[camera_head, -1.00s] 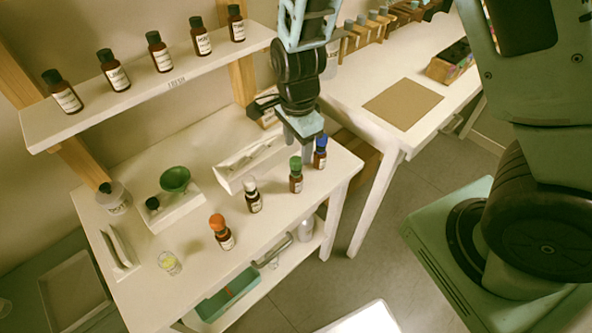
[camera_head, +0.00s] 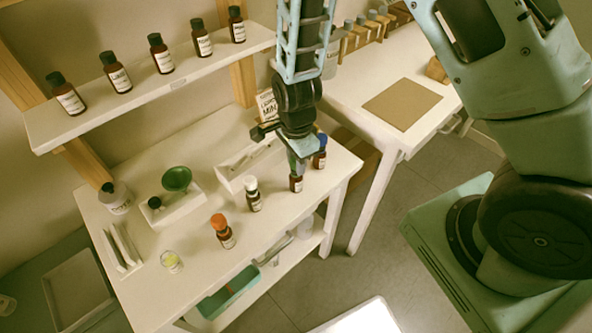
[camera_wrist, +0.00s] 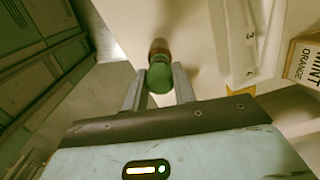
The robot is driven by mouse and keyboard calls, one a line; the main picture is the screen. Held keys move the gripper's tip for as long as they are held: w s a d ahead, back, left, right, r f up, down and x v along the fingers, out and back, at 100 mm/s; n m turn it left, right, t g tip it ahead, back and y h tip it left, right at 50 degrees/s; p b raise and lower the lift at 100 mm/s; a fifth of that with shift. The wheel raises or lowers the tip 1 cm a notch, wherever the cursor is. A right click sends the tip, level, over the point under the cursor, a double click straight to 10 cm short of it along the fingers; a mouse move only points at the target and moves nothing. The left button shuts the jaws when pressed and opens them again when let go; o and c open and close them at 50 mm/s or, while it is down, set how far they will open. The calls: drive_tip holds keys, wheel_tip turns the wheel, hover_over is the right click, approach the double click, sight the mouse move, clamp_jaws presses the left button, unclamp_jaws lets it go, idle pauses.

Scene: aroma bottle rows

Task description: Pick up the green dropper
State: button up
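The green dropper (camera_wrist: 159,78) is the green cap on a small brown bottle (camera_head: 296,184) near the front right of the white table. In the wrist view it lies between the two fingertips of my gripper (camera_wrist: 159,82), with the brown bottle (camera_wrist: 158,48) beyond it. The fingers stand apart on either side of the cap, and I cannot tell contact on either side. In the head view my gripper (camera_head: 301,158) is right above the bottle and hides most of the green cap.
A blue-capped bottle (camera_head: 320,152) stands close to the right of my gripper. White-capped (camera_head: 253,195) and orange-capped (camera_head: 221,231) bottles stand to the left. A white tray (camera_head: 233,183), a green funnel (camera_head: 177,179) and a box (camera_wrist: 302,60) are behind. A shelf (camera_head: 150,98) of bottles is above.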

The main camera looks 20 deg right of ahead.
idle(0.3)
wheel_tip(320, 180, up, 10)
drive_tip(key=shift+r+b, duration=0.1)
drive_tip(key=shift+b, duration=0.25)
drive_tip(key=shift+f, duration=0.2)
drive_tip(key=shift+f+b, duration=0.6)
drive_tip(key=shift+f, duration=0.3)
drive_tip(key=c, duration=0.3)
drive_tip(key=shift+f, duration=0.15)
